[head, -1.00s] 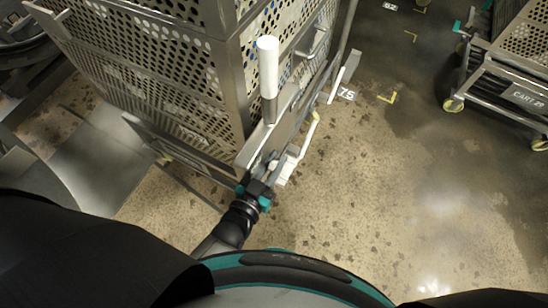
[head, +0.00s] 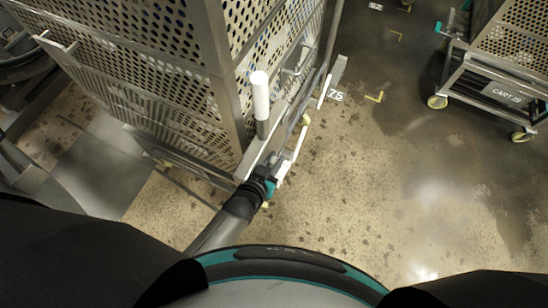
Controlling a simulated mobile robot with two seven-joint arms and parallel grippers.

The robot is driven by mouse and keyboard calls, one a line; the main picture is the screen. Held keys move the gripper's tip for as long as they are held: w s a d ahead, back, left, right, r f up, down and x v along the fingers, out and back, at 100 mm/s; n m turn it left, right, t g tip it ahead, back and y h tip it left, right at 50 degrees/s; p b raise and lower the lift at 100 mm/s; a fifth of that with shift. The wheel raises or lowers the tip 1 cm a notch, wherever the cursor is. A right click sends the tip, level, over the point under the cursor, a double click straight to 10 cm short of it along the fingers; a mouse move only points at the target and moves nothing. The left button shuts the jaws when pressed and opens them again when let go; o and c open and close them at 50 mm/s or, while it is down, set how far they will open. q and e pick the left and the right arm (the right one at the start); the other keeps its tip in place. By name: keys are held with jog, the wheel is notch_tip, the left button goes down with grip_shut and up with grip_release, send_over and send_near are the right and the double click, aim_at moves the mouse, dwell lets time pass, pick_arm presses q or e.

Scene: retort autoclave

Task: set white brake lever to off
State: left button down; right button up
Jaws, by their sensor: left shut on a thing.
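My left gripper (head: 270,179) is at the lower end of this lever, beside the cart's lower corner. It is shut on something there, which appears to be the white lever. The fingers are small and partly hidden by the wrist, so the exact grip is unclear. My right gripper is out of view.
The perforated metal cart (head: 160,60) fills the upper left. A white upright handle (head: 260,95) rises from its corner, just beyond my gripper. Another white bar (head: 324,92) is farther along. A second cart (head: 510,70) stands upper right. The floor (head: 400,190) between is clear.

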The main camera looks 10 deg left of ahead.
pick_arm(q)
jog(key=c, duration=0.8)
grip_release()
jog(key=shift+a, duration=0.1)
jog(key=shift+a+r, duration=0.1)
jog(key=shift+r, duration=0.05)
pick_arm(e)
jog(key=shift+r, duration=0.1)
